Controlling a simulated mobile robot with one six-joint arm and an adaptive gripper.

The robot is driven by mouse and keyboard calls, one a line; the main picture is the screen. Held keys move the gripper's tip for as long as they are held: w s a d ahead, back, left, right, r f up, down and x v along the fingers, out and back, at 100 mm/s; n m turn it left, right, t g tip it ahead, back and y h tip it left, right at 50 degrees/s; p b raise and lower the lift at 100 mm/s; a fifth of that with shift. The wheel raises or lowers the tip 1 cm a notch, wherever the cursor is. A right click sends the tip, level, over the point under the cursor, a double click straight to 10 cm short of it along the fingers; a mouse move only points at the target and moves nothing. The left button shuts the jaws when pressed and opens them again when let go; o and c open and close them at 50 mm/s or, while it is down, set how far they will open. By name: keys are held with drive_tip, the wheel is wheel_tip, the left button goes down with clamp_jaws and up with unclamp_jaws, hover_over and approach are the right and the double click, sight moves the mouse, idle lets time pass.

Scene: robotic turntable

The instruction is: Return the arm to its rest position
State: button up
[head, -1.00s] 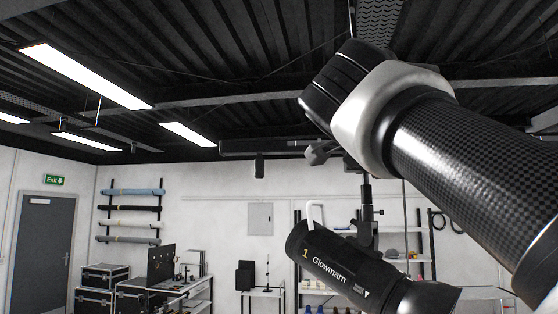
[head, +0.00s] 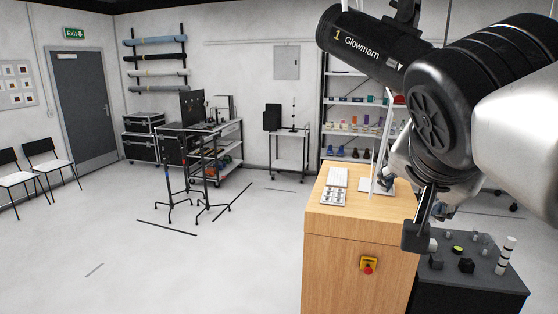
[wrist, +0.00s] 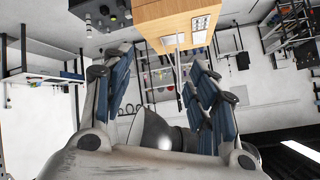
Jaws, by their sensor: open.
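My arm fills the right side of the head view, with its dark joint and pale link close to the camera. My gripper (wrist: 158,68) shows in the wrist view with its blue-padded fingers spread apart and nothing between them. In the head view it is mostly hidden behind my arm; only small parts show near the wooden cabinet (head: 335,255). The cabinet shows upside down at the top of the wrist view (wrist: 165,25), beyond the fingertips. I cannot tell the distance between them.
A black spotlight (head: 365,45) hangs above. Stands (head: 205,185) are farther back. The floor at left is largely clear.

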drive_tip(key=s+a+f+n+g+y+b, duration=0.1)
drive_tip(key=s+f, duration=0.4)
drive_tip(key=f, duration=0.7)
drive_tip(key=s+a+f+n+g+y+b, duration=0.1)
drive_tip(key=s+f+n+b, duration=0.4)
drive_tip(key=f, duration=0.8)
drive_tip(key=s+a+f+n+g+y+b, duration=0.2)
drive_tip(key=s+f, duration=0.4)
drive_tip(key=f, duration=0.6)
drive_tip(key=shift+s+a+f+n+g+b, duration=0.15)
drive_tip(key=shift+s+a+n+g+b, duration=0.2)
drive_tip(key=shift+a+n+g+b, duration=0.4)
drive_tip(key=shift+a, duration=0.1)
